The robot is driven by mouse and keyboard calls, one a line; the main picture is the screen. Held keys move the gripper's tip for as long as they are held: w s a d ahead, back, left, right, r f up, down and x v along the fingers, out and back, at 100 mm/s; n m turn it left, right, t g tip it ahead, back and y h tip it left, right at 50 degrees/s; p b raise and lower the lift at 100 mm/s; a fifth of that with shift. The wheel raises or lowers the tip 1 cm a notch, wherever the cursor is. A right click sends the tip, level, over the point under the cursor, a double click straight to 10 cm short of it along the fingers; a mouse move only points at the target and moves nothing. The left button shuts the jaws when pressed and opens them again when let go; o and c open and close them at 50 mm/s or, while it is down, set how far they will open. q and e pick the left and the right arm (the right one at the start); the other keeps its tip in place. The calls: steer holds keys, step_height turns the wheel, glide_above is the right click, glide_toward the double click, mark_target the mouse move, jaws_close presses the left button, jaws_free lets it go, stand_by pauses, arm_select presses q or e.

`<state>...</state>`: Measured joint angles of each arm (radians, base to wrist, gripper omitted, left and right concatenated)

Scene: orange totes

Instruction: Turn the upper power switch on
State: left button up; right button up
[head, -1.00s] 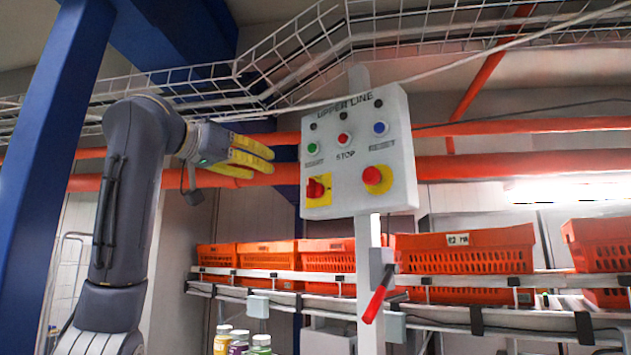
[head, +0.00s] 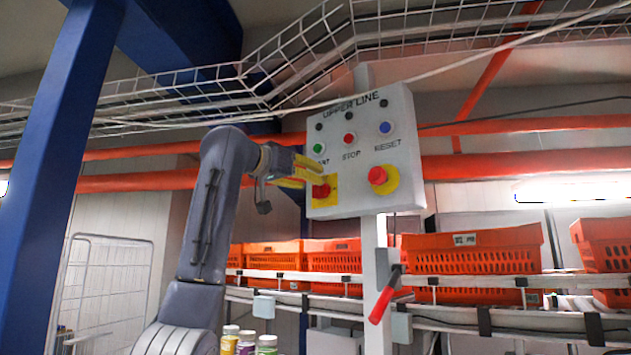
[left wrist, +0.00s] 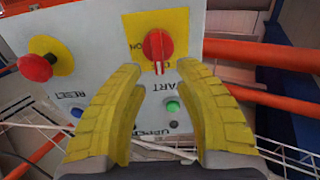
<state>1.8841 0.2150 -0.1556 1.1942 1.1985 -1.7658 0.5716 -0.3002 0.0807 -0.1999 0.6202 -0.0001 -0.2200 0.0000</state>
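The grey control panel (head: 350,206) marked "UPPER LINE" stands on a post. The red rotary power switch (head: 321,190) sits on a yellow plate at its lower left. It also shows in the left wrist view (left wrist: 158,45), with "ON" lettering beside it and its handle lying along the picture's vertical. My left gripper (head: 315,173) is in front of the panel's left side, close to the switch. In the left wrist view its yellow fingers (left wrist: 165,75) are spread open, with the switch just beyond and between their tips; contact is not visible. My right gripper is not in view.
The panel also has a red mushroom button (head: 378,175), a green button (head: 318,148), a red stop button (head: 348,139) and a blue reset button (head: 385,128). A red-handled lever (head: 383,300) is on the post. Orange totes (head: 470,254) line a rack behind.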

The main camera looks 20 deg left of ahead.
mark_target(322, 190)
arm_select(q)
steer(key=shift+x, duration=1.55)
jaws_close()
